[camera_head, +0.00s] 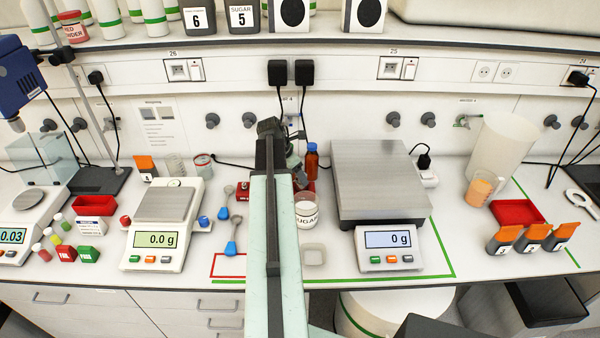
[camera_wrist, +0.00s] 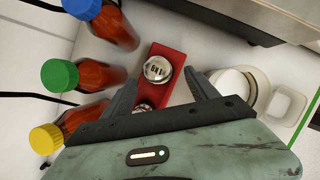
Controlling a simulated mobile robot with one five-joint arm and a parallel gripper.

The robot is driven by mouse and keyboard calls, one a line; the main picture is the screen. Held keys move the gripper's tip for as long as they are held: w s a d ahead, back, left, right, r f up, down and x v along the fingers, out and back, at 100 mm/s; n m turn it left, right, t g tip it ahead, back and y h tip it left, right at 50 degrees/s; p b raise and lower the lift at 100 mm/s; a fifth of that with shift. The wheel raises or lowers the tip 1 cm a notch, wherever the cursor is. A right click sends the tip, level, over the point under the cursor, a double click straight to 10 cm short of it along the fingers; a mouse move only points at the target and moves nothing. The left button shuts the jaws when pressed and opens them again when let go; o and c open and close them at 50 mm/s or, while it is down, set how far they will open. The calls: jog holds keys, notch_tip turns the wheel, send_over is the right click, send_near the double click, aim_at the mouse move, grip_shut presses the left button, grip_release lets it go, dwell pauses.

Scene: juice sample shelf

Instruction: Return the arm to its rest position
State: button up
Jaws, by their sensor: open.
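My arm (camera_head: 272,215) reaches forward over the bench in the head view and hides what lies behind it. My gripper (camera_wrist: 160,82) shows in the wrist view with its two dark fingers apart and nothing held between them. A red block (camera_wrist: 173,58) bearing shiny metal weights (camera_wrist: 157,69) lies beyond and below the gap between the fingers.
Bottles with blue (camera_wrist: 82,6), green (camera_wrist: 60,75) and yellow (camera_wrist: 46,139) caps stand left of the gripper. A large scale (camera_head: 380,180) is right of my arm, a smaller scale (camera_head: 165,220) left. A shelf (camera_head: 300,40) runs above the bench.

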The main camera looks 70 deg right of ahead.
jog(key=shift+p+v, duration=0.35)
jog(key=shift+v, duration=0.75)
